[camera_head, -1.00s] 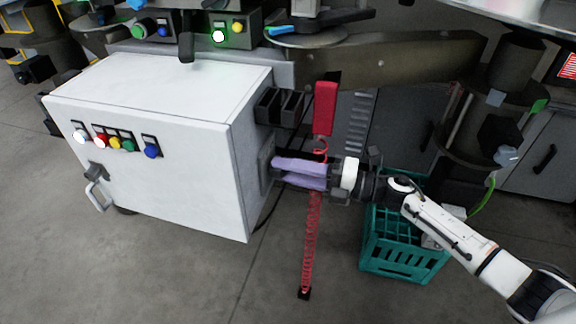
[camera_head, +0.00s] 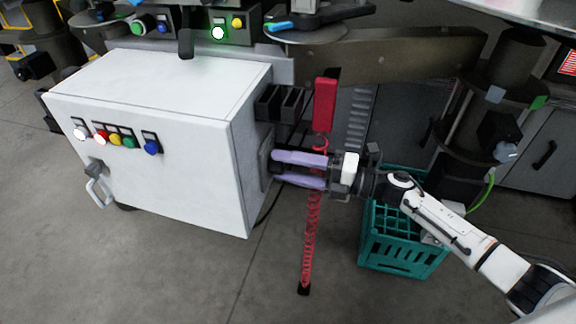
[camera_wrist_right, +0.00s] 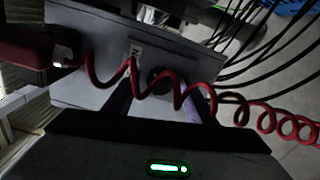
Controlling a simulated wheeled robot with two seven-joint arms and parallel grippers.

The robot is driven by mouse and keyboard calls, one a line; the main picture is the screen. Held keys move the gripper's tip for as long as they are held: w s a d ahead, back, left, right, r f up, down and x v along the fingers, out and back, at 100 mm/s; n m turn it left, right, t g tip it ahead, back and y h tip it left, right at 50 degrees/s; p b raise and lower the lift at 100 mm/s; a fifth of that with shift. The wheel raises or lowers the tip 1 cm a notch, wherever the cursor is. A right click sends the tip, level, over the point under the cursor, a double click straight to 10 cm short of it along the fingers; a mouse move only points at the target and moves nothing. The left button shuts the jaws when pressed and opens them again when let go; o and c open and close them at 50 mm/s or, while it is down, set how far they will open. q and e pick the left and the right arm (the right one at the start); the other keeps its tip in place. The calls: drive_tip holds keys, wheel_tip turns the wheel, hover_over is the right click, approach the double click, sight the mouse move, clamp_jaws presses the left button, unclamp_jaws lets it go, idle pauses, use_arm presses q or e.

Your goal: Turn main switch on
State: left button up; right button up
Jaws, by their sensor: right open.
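The white cabinet (camera_head: 180,190) stands at the left, with a grey switch plate (camera_head: 266,158) on its right side. In the right wrist view, a dark round knob (camera_wrist_right: 163,78) on a grey panel shows between my fingers, partly behind a red coiled cable; I take it for the main switch. Its setting cannot be read. My right gripper (camera_head: 277,168) points left at the plate, with its two lilac fingers parted one above the other. The fingers (camera_wrist_right: 160,100) appear on either side of the knob; contact cannot be told. My left gripper is out of view.
The red coiled cable (camera_head: 308,240) hangs below a red box (camera_head: 325,104), close to my right fingers. A teal crate (camera_head: 405,258) stands under my right forearm. Coloured buttons (camera_head: 115,139) and a metal handle (camera_head: 97,190) are on the cabinet front. Floor in front is clear.

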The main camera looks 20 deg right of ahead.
drive_tip(key=v, duration=1)
drive_tip(key=shift+s, duration=0.15)
use_arm(q)
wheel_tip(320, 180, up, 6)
drive_tip(key=p, duration=0.8)
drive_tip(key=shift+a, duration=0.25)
use_arm(e)
drive_tip(key=s+a+f+m+h, duration=0.3)
drive_tip(key=s+m, duration=0.3)
drive_tip(key=m, duration=0.3)
drive_tip(key=s+a+f+m+g+h, duration=0.1)
drive_tip(key=s+a+f+m+h, duration=0.2)
drive_tip(key=m, duration=0.7)
drive_tip(key=s+a+f+m+h, duration=0.2)
drive_tip(key=s+f+m+h, duration=0.4)
drive_tip(key=s+f+m, duration=0.2)
drive_tip(key=s+m, duration=0.2)
drive_tip(key=s, duration=0.1)
drive_tip(key=shift+a, duration=0.4)
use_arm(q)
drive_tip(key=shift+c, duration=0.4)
use_arm(e)
drive_tip(key=shift+c, duration=0.4)
